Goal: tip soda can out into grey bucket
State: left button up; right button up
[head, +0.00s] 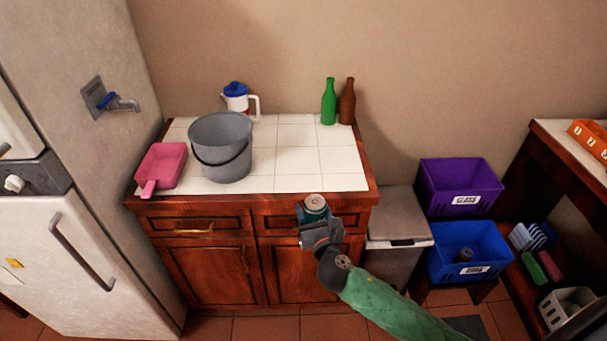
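The grey bucket (228,172) stands upright on the white tiled counter, left of the middle. Its inside bottom is hidden from this angle. The soda can (314,203), with a grey top and a dark green side, is upright in my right gripper (315,215), whose fingers close around it. The can appears in front of the counter's front edge, to the right of the bucket and apart from it. The can's lower part is hidden by the gripper. My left gripper is not in view.
A pink dustpan (163,166) lies left of the bucket. A white jug with a blue lid (237,98), a green bottle (328,103) and a brown bottle (346,103) stand at the back. The counter's right front (335,182) is clear. Purple (460,187) and blue (468,250) crates stand right.

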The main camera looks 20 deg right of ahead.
aim_at(222, 142)
jog(key=u, duration=0.7)
jog(key=k+l+u, duration=0.25)
jog(key=l, duration=0.15)
jog(key=l+u, duration=0.25)
jog(key=l, duration=0.2)
jog(key=k+l, duration=0.15)
jog(key=l, duration=0.2)
jog(key=k+l, duration=0.2)
jog(key=l, duration=0.15)
jog(key=k+l, duration=0.15)
jog(key=l, duration=0.2)
